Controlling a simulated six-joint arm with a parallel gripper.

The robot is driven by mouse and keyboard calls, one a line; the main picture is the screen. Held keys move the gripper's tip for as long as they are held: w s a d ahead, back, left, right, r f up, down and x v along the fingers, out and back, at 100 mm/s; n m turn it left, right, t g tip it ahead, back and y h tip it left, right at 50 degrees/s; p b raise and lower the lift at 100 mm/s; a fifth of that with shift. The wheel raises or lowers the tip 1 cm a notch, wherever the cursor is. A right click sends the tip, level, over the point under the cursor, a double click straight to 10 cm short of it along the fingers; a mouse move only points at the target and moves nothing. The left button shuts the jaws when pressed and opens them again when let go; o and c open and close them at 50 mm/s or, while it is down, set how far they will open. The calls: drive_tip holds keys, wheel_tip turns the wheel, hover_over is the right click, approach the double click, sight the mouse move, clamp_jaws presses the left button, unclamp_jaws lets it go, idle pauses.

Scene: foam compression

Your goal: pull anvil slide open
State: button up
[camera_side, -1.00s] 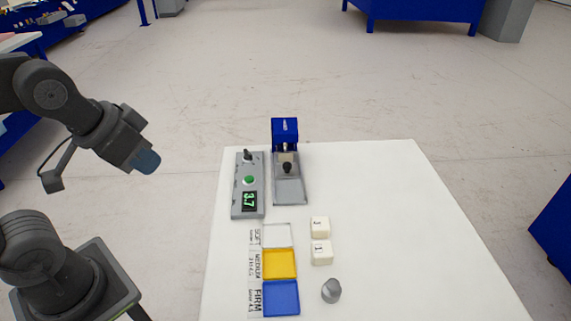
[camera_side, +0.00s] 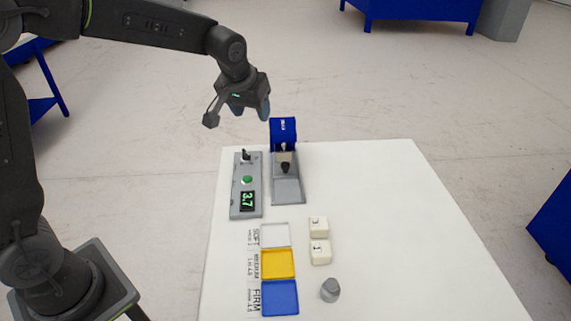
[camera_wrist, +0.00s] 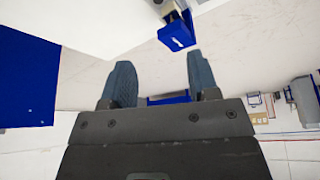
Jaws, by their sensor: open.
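The press has a blue head (camera_side: 283,132) at the far end of the table and a grey base track (camera_side: 288,190) in front of it. The anvil slide with its dark knob (camera_side: 285,168) sits at the head end of the track, close under the blue head. My gripper (camera_side: 250,108) is in the air above and left of the blue head, pointing down, open and empty. In the wrist view its two blue fingers (camera_wrist: 161,82) stand apart, and the blue head (camera_wrist: 177,34) shows beyond them. The slide itself is unclear there.
A grey control box (camera_side: 248,185) with a green button and a 3.7 display stands left of the press. The table's right side is clear.

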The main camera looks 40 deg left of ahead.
drive_tip(key=w+f, duration=0.6)
drive_tip(key=n, duration=0.2)
approach(285, 163)
drive_tip(key=shift+g+y, duration=0.3)
drive_tip(key=x, duration=1)
drive_tip(key=shift+w+d, duration=0.2)
drive_tip(key=shift+d, duration=0.15)
clamp_jaws()
